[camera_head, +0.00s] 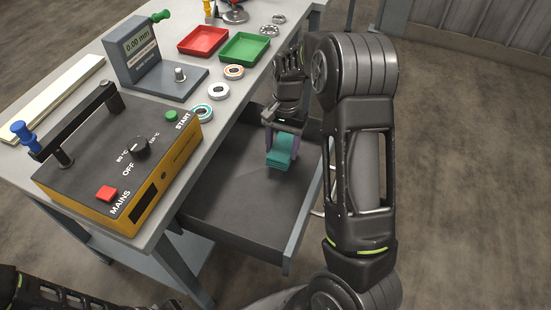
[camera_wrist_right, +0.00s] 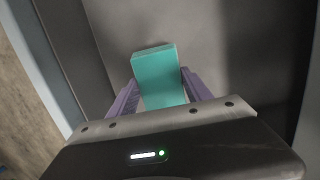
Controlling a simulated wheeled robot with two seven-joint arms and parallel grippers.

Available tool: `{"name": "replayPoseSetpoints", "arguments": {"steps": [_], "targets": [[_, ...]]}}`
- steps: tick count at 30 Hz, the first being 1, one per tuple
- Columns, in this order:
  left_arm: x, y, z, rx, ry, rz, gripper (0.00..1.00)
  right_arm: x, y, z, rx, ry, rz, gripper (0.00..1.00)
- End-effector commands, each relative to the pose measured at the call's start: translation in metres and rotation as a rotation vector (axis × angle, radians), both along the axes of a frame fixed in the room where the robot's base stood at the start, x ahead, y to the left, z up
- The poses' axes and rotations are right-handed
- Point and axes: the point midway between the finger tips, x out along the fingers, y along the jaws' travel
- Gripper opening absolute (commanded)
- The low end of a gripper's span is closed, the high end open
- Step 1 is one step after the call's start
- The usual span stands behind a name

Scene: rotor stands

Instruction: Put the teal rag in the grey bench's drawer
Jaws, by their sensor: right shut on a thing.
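The teal rag (camera_head: 281,150) is a small folded stack between the purple fingers of my right gripper (camera_head: 283,146). It also shows in the right wrist view (camera_wrist_right: 158,75), held between both fingers. My right gripper is shut on it, inside the outline of the open drawer (camera_head: 235,215) of the grey bench (camera_head: 205,125). The drawer is pulled out and its dark floor is bare. I cannot tell whether the rag touches the drawer floor. My left arm shows only in part at the lower left of the head view; its gripper is not in view.
On the bench top are a yellow-sided control box (camera_head: 115,165), a grey gauge (camera_head: 135,50), a red tray (camera_head: 203,40), a green tray (camera_head: 244,47) and several rings (camera_head: 218,91). The drawer's front wall (camera_head: 303,215) stands at the right. Open floor lies beyond.

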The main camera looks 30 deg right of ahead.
Motion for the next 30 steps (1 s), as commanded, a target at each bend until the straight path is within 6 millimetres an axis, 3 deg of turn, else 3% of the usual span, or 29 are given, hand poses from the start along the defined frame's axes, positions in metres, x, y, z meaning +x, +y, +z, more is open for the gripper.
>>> {"name": "replayPoseSetpoints", "arguments": {"steps": [12,21,30], "targets": [[0.000,0.000,0.000,0.000,0.000,0.000,0.21,0.001,0.000,-0.011,-0.001,-0.001,0.002,0.20],[0.000,0.000,0.002,0.000,0.000,0.000,0.21,0.000,0.000,-0.045,-0.001,-0.001,0.001,0.20],[0.000,0.000,0.001,0.000,0.000,0.000,0.21,0.001,0.000,-0.047,0.000,-0.002,0.002,0.20]]}}
